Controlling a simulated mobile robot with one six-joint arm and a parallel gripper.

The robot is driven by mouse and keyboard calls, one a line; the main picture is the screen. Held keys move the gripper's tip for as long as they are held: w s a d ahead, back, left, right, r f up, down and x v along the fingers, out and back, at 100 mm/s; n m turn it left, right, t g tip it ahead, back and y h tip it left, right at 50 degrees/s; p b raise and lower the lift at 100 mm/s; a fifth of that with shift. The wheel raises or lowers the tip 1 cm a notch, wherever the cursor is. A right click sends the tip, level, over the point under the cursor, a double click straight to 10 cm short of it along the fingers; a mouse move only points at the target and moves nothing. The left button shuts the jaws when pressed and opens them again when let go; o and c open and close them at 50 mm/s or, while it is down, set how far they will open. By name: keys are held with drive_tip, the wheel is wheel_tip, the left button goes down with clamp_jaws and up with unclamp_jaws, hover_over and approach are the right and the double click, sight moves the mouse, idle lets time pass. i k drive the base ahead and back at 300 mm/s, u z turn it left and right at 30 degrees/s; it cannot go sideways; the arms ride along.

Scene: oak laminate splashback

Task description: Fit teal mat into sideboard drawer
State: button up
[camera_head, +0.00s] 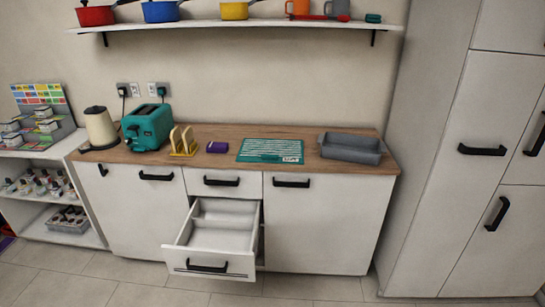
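The teal mat (270,151) lies flat on the wooden top of the sideboard (325,218), right of centre. It has pale stripes and a small white label at its lower right corner. The sideboard's middle drawer (190,250) is pulled well out, below a shut shallow drawer (223,183). The open drawer looks empty, with a pale inside. My gripper is not in view.
On the worktop stand a cream kettle (99,127), teal toaster (147,126), yellow rack (184,143), purple item (217,147) and grey tray (352,147). A wall shelf (240,24) holds pans and mugs. Tall cabinets (455,190) stand right. The floor in front is clear.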

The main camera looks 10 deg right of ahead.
sight(218, 237)
drive_tip(key=k, duration=1.1)
drive_tip(key=u, duration=0.45)
drive_tip(key=i, duration=1.3)
drive_tip(key=u, duration=0.75)
drive_tip(key=i, duration=1.2)
drive_tip(key=u, duration=0.15)
